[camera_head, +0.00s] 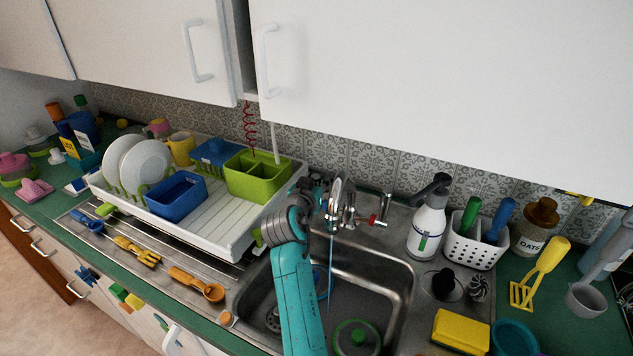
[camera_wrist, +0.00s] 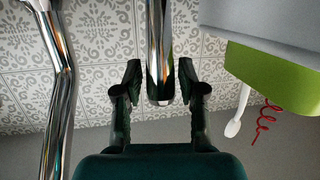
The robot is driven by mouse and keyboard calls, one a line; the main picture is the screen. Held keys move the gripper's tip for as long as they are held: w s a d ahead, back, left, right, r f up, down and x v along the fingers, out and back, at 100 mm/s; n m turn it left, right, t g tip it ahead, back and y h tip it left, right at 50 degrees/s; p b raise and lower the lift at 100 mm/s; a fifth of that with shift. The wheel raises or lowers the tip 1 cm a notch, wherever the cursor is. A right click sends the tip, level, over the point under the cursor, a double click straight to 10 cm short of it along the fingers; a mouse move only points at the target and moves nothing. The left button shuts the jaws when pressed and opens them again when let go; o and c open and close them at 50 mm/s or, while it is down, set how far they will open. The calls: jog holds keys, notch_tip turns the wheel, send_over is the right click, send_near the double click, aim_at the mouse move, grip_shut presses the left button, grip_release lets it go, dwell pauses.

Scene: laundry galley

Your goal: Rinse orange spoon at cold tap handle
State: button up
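The orange spoon (camera_head: 198,285) lies on the steel draining board left of the sink, bowl end toward the sink. The chrome tap (camera_head: 341,200) stands behind the sink, with a red-marked handle (camera_head: 374,219) on its right. A thin pale-blue line like running water (camera_head: 330,268) drops below the spout. My gripper (camera_head: 317,200) is at the tap's left side, where it hides the cold handle's place. In the wrist view my gripper (camera_wrist: 158,88) is open, its fingers on either side of a chrome tube (camera_wrist: 160,50); I cannot tell whether they touch it.
The steel sink (camera_head: 385,270) holds a green-rimmed round item (camera_head: 357,338). A white dish rack (camera_head: 225,222) with plates and a green caddy (camera_head: 258,176) stands left of the tap. A spray bottle (camera_head: 429,225) and white utensil holder (camera_head: 474,245) stand to the right.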

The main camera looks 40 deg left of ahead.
jog(key=shift+o, duration=0.2)
jog(key=v, duration=1.2)
dwell(0.4)
